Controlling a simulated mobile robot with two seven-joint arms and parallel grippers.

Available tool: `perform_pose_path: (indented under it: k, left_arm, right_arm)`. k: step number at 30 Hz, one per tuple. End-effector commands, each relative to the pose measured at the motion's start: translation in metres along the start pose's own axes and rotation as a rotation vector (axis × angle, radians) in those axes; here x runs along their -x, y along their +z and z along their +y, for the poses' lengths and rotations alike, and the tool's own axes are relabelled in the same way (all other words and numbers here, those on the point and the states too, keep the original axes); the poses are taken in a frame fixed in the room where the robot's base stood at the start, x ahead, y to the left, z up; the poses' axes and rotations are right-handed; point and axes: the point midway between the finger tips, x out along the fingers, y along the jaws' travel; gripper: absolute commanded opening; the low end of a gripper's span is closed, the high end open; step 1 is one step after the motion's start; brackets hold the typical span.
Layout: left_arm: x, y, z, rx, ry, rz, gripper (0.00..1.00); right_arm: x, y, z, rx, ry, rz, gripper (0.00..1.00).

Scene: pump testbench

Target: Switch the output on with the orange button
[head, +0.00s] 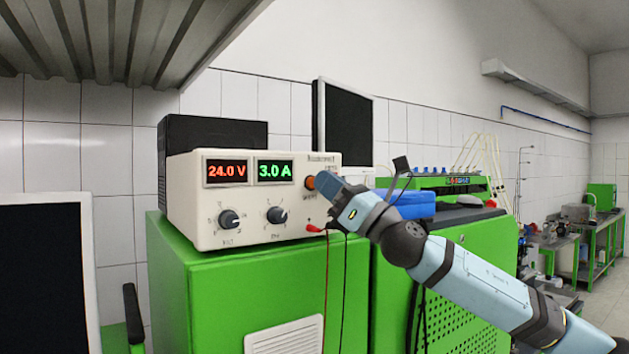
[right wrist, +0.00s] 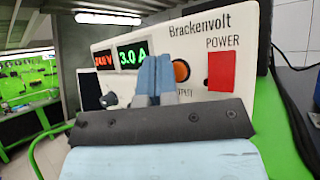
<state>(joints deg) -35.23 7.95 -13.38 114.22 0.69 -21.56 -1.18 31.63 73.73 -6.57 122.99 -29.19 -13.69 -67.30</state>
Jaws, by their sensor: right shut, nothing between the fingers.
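The cream power supply (head: 245,222) stands on a green cabinet, its displays lit with 24.0 V in red and 3.0 A in green. Its round orange button (head: 310,183) is right of the displays. It also shows in the right wrist view (right wrist: 181,72), above a partly hidden label. My right gripper (head: 322,180) is shut and empty, its tips close to the button and partly over it in the head view. In the right wrist view the closed fingers (right wrist: 157,62) appear just left of the button. Whether they touch the panel I cannot tell. My left gripper is out of view.
A red POWER switch (right wrist: 221,70) sits right of the button. Two knobs (head: 277,214) are below the displays. Red and black leads (head: 327,270) hang from the panel down the green cabinet (head: 240,300). A blue box (head: 410,203) stands behind my right arm.

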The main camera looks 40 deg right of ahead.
Motion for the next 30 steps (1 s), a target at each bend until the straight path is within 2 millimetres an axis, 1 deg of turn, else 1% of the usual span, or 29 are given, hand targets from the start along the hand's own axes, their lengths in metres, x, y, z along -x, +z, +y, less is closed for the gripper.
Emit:
perform_pose_path:
  k: [30]
  left_arm:
    - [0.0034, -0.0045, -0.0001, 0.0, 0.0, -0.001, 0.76]
  right_arm:
    - [-0.006, -0.0031, -0.0043, 0.0, 0.0, -0.002, 0.0]
